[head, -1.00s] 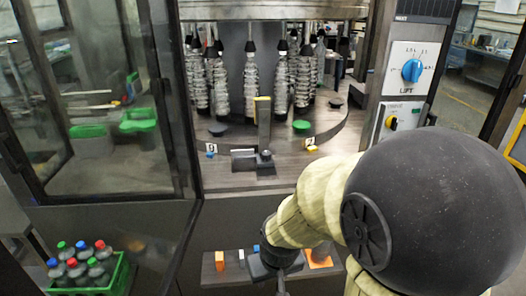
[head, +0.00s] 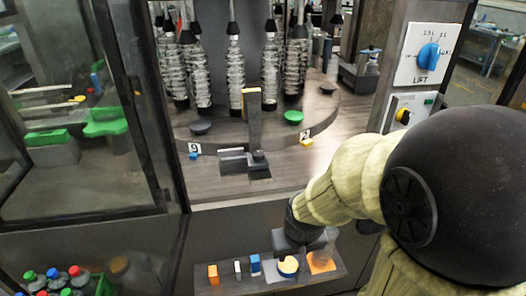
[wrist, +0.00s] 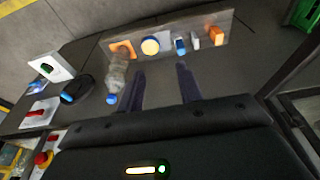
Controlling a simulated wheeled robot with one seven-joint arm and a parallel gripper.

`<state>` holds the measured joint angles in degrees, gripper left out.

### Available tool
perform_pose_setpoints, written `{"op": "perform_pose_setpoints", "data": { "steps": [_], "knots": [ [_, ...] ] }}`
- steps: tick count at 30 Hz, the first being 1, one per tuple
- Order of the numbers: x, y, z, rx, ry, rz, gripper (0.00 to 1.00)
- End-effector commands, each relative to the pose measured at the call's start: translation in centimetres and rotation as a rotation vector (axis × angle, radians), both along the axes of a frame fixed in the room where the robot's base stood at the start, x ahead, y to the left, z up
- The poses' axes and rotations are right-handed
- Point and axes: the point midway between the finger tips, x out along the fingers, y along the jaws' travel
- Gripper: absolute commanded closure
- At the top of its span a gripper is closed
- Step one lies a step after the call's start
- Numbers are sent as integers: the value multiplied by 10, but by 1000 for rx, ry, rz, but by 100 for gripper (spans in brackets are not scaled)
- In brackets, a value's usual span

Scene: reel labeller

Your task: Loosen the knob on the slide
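The slide (head: 254,122) is an upright dark post with a yellow top, standing on the grey deck in front of the hanging bottles in the head view. A small dark knob (head: 258,156) sits at its foot, beside a flat dark block. My gripper (wrist: 160,85) is open and empty in the wrist view, its two dark fingers apart. In the head view my gripper (head: 303,238) hangs below and right of the knob, in front of the deck and over a low shelf. The knob is not visible in the wrist view.
The low shelf (head: 215,290) carries several small orange, white, blue and yellow pieces. A LIFT panel with a blue dial (head: 428,57) stands at the right. Wheel labels 9 and 2 flank the slide.

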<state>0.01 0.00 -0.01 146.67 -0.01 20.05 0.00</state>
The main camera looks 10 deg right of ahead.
Motion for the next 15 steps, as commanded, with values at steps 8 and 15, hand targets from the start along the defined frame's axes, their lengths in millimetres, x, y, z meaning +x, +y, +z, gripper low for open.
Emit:
{"op": "perform_pose_setpoints", "data": {
  "steps": [8, 15],
  "knots": [
    [1, 1, 0, 2, -2, -1, 52],
    [60, 21, 13, 62, -114, -51, 52]
  ]
}}
